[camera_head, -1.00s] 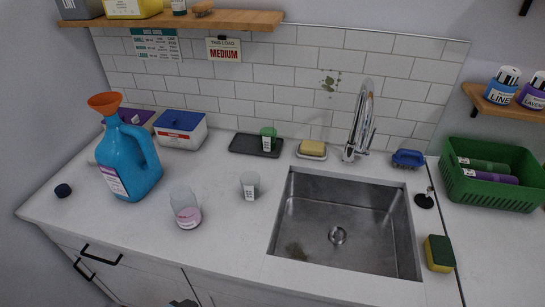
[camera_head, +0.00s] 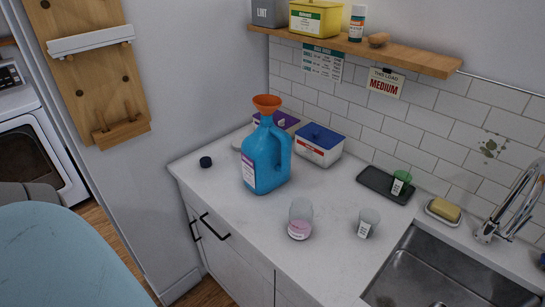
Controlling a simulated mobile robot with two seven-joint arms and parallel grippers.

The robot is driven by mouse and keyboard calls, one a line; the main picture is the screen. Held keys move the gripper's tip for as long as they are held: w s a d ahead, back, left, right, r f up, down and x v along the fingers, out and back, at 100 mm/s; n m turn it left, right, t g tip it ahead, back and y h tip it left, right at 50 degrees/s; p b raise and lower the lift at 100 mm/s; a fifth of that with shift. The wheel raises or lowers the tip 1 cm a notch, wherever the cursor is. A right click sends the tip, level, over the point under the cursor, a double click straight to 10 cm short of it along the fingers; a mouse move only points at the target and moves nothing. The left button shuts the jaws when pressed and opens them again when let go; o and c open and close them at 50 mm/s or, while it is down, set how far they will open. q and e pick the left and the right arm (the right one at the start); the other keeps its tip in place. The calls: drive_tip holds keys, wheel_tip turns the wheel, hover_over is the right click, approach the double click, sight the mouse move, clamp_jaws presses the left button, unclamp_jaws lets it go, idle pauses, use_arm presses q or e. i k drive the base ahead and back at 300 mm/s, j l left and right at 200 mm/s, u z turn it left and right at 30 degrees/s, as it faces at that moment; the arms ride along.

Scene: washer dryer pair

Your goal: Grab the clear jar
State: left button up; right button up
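A clear jar (camera_head: 300,219) with pink contents low inside stands upright on the white counter (camera_head: 226,192), in front of the blue jug. A smaller clear cup (camera_head: 368,223) with a white label stands to its right, near the sink. I cannot tell for certain which one is called the clear jar; the one with pink contents is larger. Nothing touches either of them. Neither of my grippers is in view.
A big blue jug (camera_head: 264,160) with an orange funnel stands behind the jar. A white box with blue lid (camera_head: 320,147), a dark tray (camera_head: 372,183) with a green cup (camera_head: 401,182), and the sink (camera_head: 420,275) surround it. A light blue rounded surface (camera_head: 75,262) is at lower left.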

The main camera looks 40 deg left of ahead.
sight(301, 212)
drive_tip(key=k+j+z, duration=0.25)
drive_tip(key=j, duration=0.25)
drive_tip(key=k+j+z, duration=0.25)
drive_tip(key=k+j, duration=0.15)
drive_tip(key=i, duration=0.5)
